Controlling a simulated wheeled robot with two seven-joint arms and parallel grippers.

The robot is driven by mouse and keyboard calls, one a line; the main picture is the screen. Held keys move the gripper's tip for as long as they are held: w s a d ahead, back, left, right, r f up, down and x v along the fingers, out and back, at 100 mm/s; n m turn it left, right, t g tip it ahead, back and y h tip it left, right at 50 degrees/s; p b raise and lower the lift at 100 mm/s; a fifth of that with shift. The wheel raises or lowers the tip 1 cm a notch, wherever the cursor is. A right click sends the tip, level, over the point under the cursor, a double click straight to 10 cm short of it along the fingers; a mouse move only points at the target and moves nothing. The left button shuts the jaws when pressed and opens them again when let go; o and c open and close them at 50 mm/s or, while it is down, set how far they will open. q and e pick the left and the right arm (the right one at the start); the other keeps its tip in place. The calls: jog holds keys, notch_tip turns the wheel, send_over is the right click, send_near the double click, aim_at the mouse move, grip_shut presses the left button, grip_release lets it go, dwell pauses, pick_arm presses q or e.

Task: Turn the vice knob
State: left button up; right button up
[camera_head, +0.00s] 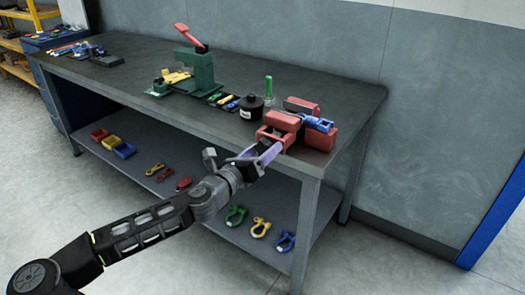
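The red vice (321,138) sits at the right front corner of the dark workbench top, with a blue part on its upper right. My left gripper (266,151) reaches in from the lower left and is right at the vice's left front end. A pale purple piece shows at the gripper's tip, against the red jaw; I cannot tell whether it is part of the gripper or of the vice. The knob cannot be made out, and the gripper covers that end of the vice. Whether the fingers are open or shut is not clear. My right gripper is not in view.
The workbench (130,73) carries a green press (200,72) with a red lever, a black cylinder (251,106) and a green-handled tool (268,86) left of the vice. Shackles and small trays lie on the shelf below. A grey wall stands behind; floor is free in front.

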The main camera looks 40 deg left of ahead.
pick_arm(q)
jog(key=c, duration=1.2)
jog(key=shift+o, duration=0.2)
jog(key=shift+m, duration=0.3)
